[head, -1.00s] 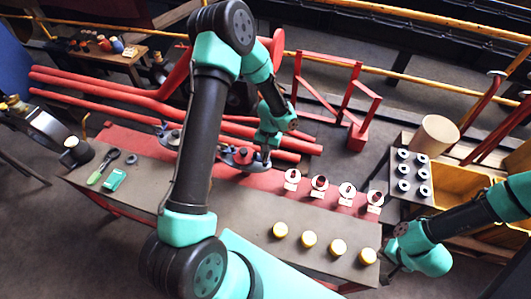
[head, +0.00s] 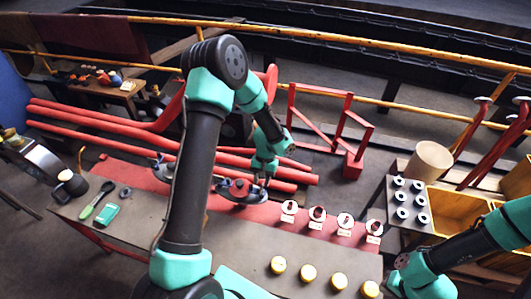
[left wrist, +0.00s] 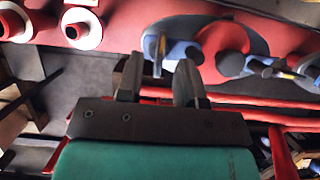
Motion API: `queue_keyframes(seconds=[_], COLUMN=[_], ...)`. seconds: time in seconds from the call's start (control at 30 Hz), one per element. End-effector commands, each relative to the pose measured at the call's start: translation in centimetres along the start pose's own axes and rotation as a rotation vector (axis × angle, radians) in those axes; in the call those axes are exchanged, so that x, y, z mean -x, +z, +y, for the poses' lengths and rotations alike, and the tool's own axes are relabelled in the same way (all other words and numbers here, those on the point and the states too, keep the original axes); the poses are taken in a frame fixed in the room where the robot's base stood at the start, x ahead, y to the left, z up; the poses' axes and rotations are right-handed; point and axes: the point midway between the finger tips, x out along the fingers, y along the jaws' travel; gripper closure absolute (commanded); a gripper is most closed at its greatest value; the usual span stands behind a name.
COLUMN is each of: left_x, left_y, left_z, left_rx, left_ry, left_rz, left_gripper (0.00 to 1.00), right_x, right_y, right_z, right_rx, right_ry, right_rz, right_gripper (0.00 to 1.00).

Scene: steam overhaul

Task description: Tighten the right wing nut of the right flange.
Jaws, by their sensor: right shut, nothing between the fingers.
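The right flange (head: 236,192) is a blue-grey oval plate with a red middle, lying on the red strip of the bench. It also shows in the left wrist view (left wrist: 222,42). My left gripper (head: 262,182) is over its right end. In the left wrist view my left gripper (left wrist: 159,72) has its fingers apart. The right wing nut (left wrist: 158,48), blue-grey on an upright stud, appears in line with the gap between the fingertips; I cannot tell whether they touch it. The flange's other wing nut (left wrist: 262,68) is clear of the fingers. My right gripper (head: 392,284) is low at the right, mostly hidden.
The left flange (head: 162,168) lies further left, partly behind my left arm. Several round stations (head: 317,213) and yellow caps (head: 308,272) stand to the right. A green-handled tool (head: 92,207) and a teal box (head: 106,215) lie at left. Red pipes (head: 110,145) run behind.

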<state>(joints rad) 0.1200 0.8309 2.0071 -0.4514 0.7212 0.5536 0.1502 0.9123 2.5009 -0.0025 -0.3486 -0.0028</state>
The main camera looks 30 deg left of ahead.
Motion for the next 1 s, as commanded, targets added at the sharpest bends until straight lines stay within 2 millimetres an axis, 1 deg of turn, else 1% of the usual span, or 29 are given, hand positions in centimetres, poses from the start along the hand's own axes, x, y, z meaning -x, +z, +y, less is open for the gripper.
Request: queue_keyframes(seconds=[0.03,0.5,0.7,0.83,1.0], left_x=[1.0,10.0,13.3,14.6,15.1], left_y=[0.0,-0.1,0.0,0.0,0.0], left_z=[0.0,0.0,0.0,0.0,0.0], left_rx=[0.0,0.0,-0.001,0.0,0.0], left_ry=[0.0,0.001,0.0,0.0,0.0], left_rz=[0.003,0.004,0.002,0.001,-0.001], left_gripper=[0.66,0.66,0.66,0.66,0.66], right_x=[0.0,0.0,0.0,0.0,0.0], right_y=[0.0,0.0,0.0,0.0,0.0], right_z=[0.0,0.0,0.0,0.0,0.0], right_rx=[0.0,0.0,0.0,0.0,0.0], right_ry=[0.0,0.0,0.0,0.0,0.0], right_rz=[0.0,0.0,0.0,0.0,0.0], right_gripper=[1.0,1.0,1.0,1.0,1.0])
